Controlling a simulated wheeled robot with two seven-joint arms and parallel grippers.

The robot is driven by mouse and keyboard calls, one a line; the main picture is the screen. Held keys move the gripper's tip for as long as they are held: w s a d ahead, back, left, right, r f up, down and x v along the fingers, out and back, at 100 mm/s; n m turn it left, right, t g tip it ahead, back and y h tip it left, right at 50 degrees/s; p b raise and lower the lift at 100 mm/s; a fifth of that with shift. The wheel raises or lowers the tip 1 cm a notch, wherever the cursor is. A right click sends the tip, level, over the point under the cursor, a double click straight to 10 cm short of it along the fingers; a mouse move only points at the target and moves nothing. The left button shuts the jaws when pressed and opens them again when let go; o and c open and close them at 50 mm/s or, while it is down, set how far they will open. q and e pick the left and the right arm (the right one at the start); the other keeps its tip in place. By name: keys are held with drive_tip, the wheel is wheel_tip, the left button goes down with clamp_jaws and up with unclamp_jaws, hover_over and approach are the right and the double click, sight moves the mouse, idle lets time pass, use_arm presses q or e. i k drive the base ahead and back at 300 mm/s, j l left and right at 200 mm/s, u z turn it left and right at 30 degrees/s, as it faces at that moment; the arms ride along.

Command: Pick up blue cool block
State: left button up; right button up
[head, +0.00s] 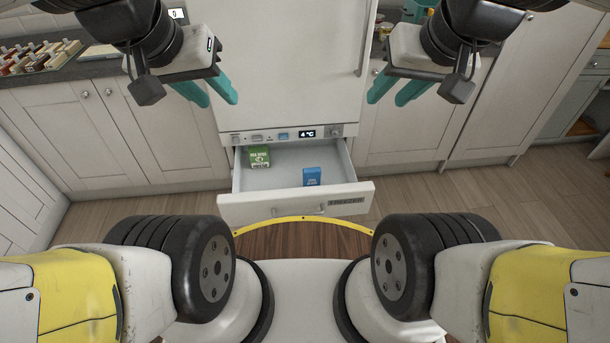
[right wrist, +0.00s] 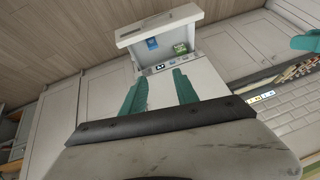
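The blue cool block (head: 312,177) stands in the open freezer drawer (head: 345,196), towards its right side and near the front panel. It also shows in the right wrist view (right wrist: 152,43). My left gripper (head: 217,96) is open and empty, high above and left of the drawer. My right gripper (head: 394,94) is open and empty, high above and right of the drawer. Its two teal fingers stand apart in the right wrist view (right wrist: 161,88). Neither gripper touches the block.
A green box (head: 259,156) sits in the drawer's back left corner. The white fridge (head: 285,65) rises behind, with a 4 °C display (head: 307,134). White cabinets (head: 150,130) flank it. The slate worktop (head: 75,70) at left holds several small items. The drawer's middle is clear.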

sight(311, 177)
drive_tip(key=i+j+u, duration=0.1)
drive_tip(key=i+u, duration=0.25)
drive_tip(key=i, duration=0.15)
drive_tip(key=i+u, duration=0.3)
drive_tip(key=i, duration=0.25)
